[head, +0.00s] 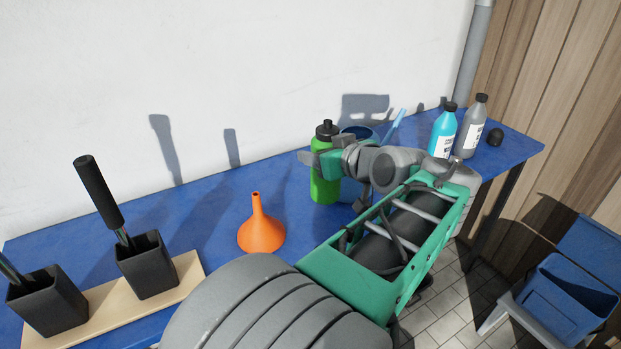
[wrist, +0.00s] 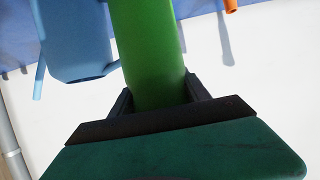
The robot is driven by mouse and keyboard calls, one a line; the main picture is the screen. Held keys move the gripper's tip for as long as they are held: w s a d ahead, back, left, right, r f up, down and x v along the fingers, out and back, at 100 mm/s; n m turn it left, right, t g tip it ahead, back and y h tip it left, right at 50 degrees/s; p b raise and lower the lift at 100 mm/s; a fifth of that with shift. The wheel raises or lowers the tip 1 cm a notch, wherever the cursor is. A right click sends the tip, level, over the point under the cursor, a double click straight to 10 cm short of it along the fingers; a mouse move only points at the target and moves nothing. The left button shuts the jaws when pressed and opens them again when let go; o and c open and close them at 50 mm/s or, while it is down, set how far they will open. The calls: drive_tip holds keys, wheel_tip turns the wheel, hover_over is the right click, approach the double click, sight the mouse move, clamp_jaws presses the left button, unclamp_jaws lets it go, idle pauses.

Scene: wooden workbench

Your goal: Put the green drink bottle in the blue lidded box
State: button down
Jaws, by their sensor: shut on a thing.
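The green drink bottle (head: 325,188) with a black cap stands upright on or just above the blue bench in the head view; I cannot tell whether its base touches. My gripper (head: 312,160) is shut on its upper part. In the wrist view the bottle (wrist: 147,50) runs up between the two dark fingers of my gripper (wrist: 158,97). The blue lidded box is probably the blue box (head: 572,295) at the lower right, off the bench; its lid (head: 596,240) appears raised behind it.
A blue watering can (head: 360,131) stands right behind the bottle; it also shows in the wrist view (wrist: 75,40). An orange funnel (head: 261,232) is to the left. A cyan bottle (head: 443,134) and a grey bottle (head: 470,130) stand right. Black holders (head: 147,266) stand on a wooden base.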

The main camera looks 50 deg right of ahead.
drive_tip(key=w+d+f, duration=0.1)
drive_tip(key=w+f, duration=1.2)
drive_tip(key=w, duration=0.1)
drive_tip(key=shift+d+p, duration=0.2)
drive_tip(key=shift+p, duration=0.1)
drive_tip(key=c, duration=0.5)
unclamp_jaws()
drive_tip(key=shift+f, duration=0.1)
